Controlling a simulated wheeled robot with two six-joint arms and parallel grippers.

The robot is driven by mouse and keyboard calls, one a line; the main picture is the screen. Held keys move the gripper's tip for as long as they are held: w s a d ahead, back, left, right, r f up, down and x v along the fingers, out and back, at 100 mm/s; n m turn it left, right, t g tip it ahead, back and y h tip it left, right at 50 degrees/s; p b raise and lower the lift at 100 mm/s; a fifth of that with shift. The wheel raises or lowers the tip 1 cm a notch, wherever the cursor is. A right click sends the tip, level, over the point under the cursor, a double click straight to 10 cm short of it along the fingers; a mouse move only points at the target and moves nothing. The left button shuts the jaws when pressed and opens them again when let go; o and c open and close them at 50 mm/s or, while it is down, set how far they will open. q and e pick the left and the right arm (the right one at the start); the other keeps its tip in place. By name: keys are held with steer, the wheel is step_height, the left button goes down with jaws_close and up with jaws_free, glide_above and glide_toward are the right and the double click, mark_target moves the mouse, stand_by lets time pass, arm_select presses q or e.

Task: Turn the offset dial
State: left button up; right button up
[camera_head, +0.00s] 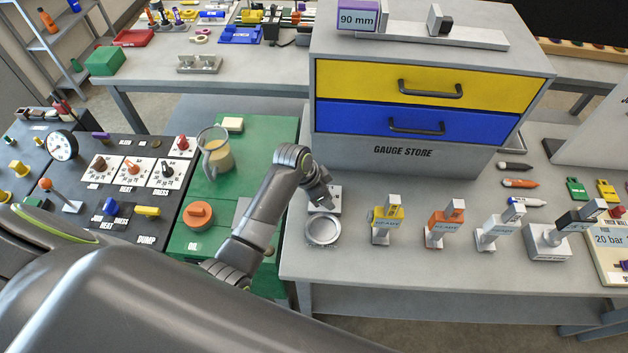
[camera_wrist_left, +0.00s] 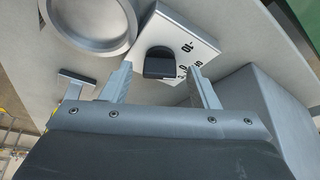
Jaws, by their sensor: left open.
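The offset dial is a dark knob (camera_wrist_left: 158,64) on a pale plate with printed numbers (camera_wrist_left: 190,52), seen in the left wrist view. In the head view the plate (camera_head: 331,196) stands on the grey bench behind a round metal dish, and the knob is largely hidden by my gripper. My left gripper (camera_wrist_left: 161,72) is open, with one finger on each side of the knob in the wrist view. Whether the fingers touch it I cannot tell. In the head view my left gripper (camera_head: 320,194) is right over the plate. My right gripper is not in view.
The round metal dish (camera_head: 322,230) lies close in front of the plate. The grey gauge store cabinet (camera_head: 400,150) stands just behind to the right. Several coloured gauges, such as the yellow one (camera_head: 386,222), line the bench to the right. A jug (camera_head: 215,150) stands left.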

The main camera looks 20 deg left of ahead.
arm_select(q)
steer(key=b+v, duration=0.1)
steer(key=v, duration=1.6)
steer(key=shift+b, duration=0.35)
steer(key=shift+d, duration=0.1)
